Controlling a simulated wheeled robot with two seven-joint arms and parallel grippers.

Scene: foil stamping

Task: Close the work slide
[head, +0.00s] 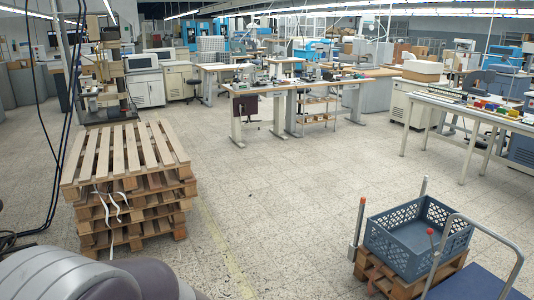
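I cannot make out the work slide in the head view. A tall beige machine (110,65) with a column and a low table stands at the back left, partly behind a stack of pallets. It is too small and far off to tell whether it has a slide or how one stands. Neither of my grippers is in view. Grey rounded parts, apparently of my own arm, fill the bottom left corner.
A stack of wooden pallets (125,160) stands at the left, with dark cables hanging beside it. A blue-grey crate (398,252) and a hand cart (476,284) stand at the lower right. Workbenches (262,88) line the back. The tiled floor between is clear.

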